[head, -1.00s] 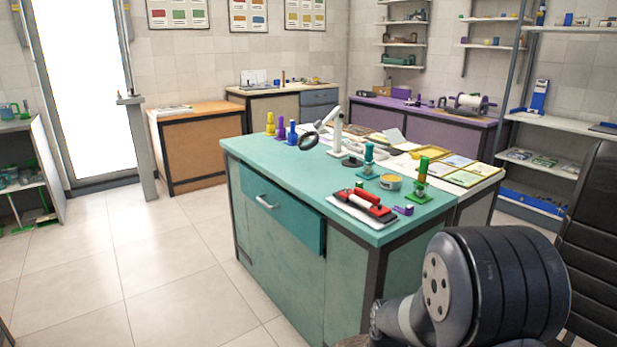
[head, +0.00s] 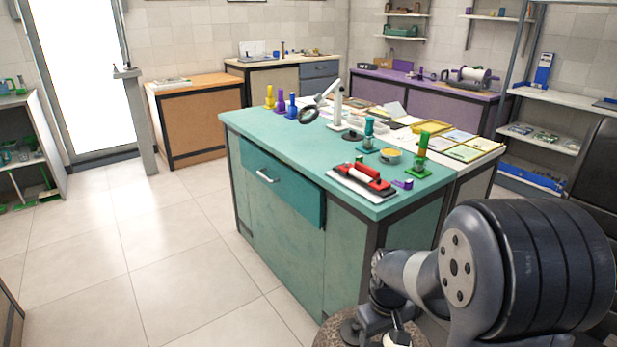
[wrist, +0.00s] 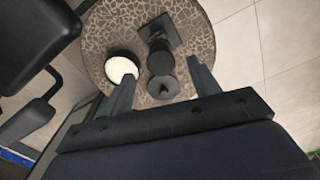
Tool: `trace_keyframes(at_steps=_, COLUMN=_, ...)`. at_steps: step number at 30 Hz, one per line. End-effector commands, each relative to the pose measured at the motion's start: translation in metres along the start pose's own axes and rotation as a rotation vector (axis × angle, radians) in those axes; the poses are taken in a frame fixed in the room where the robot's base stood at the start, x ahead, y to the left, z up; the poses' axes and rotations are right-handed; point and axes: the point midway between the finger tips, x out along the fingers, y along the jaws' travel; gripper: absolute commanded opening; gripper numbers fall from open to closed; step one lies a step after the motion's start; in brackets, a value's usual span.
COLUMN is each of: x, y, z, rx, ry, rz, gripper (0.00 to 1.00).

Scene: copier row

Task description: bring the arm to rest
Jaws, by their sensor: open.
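My gripper (wrist: 160,78) is open in the wrist view, its two dark fingers apart, with nothing seen held between them. It points down over a round table (wrist: 100,36) with a brown, pebble-patterned top. Dark objects (wrist: 160,60) stand on that top, in line with the gap between the fingers. A white disc with a black rim (wrist: 121,69) is beside the left finger; I cannot tell whether they touch. In the head view my arm fills the lower right, and the round table (head: 328,336) shows at the bottom edge. The gripper is hard to make out there.
A teal workbench (head: 290,160) stands just beyond my arm, with a red-handled tool (head: 362,181), several stamps and a tape roll (head: 391,157) on it. A black chair (wrist: 35,45) is close to the gripper's left. The tiled floor (head: 170,255) at left is clear.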

Motion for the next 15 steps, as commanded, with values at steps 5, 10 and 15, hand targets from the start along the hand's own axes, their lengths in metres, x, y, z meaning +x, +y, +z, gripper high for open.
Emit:
trace_keyframes(at_steps=5, x=0.041, y=0.000, z=0.001, rx=0.000, ry=-0.004, rz=-0.002, gripper=0.58)
trace_keyframes(at_steps=10, x=0.054, y=0.000, z=0.000, rx=0.000, ry=0.002, rz=0.001, gripper=0.58)
trace_keyframes(at_steps=15, x=0.027, y=0.000, z=0.000, rx=0.000, ry=0.003, rz=0.001, gripper=0.58)
